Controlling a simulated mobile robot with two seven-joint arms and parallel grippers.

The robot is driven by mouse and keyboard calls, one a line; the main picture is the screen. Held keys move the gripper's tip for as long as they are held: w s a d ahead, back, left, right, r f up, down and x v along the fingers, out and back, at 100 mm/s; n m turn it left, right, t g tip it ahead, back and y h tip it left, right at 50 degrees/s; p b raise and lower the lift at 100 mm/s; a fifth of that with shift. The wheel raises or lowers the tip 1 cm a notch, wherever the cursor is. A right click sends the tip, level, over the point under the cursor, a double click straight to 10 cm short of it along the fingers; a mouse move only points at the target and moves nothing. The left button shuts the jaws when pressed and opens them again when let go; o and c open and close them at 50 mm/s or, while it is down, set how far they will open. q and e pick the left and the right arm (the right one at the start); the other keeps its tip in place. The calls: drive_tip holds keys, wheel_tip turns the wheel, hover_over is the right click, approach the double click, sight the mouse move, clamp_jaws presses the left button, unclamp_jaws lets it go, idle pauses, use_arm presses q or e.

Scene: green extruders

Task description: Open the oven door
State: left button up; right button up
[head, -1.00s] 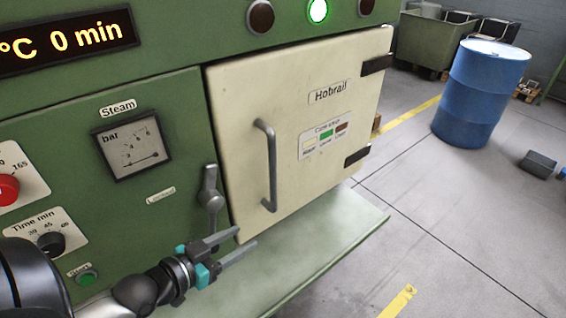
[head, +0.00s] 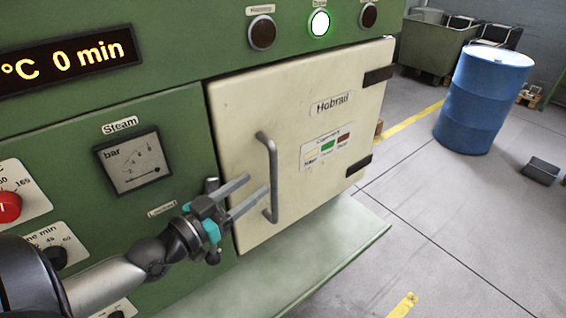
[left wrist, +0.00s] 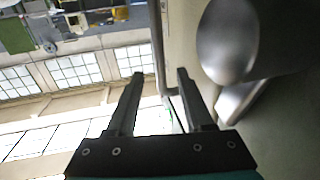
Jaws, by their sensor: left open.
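The cream oven door (head: 235,110) appears shut in the green oven front, with its hinges on the right. Its grey vertical bar handle (head: 273,165) is near the door's left edge. My left gripper (head: 258,183) is open, its fingers pointing right at the lower part of the handle. In the left wrist view the handle bar (left wrist: 157,40) shows between the two fingertips (left wrist: 161,74); I cannot tell whether they touch it. The latch lever left of the door is mostly hidden behind my gripper in the head view. A rounded metal knob (left wrist: 228,40) shows close by in the left wrist view. My right gripper is out of view.
A green ledge (head: 300,255) juts out below the door. The panel left of the door carries a steam gauge (head: 133,162) and a red button (head: 8,207). A blue drum (head: 485,100) stands well away at the right. The floor in front of the door is clear.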

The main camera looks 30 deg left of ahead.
use_arm(q)
drive_tip(key=w+d, duration=0.2)
drive_tip(key=w, duration=0.8)
drive_tip(key=shift+w+p, duration=0.15)
drive_tip(key=shift+p, duration=0.2)
drive_tip(key=shift+c, duration=0.3)
clamp_jaws()
idle(1.0)
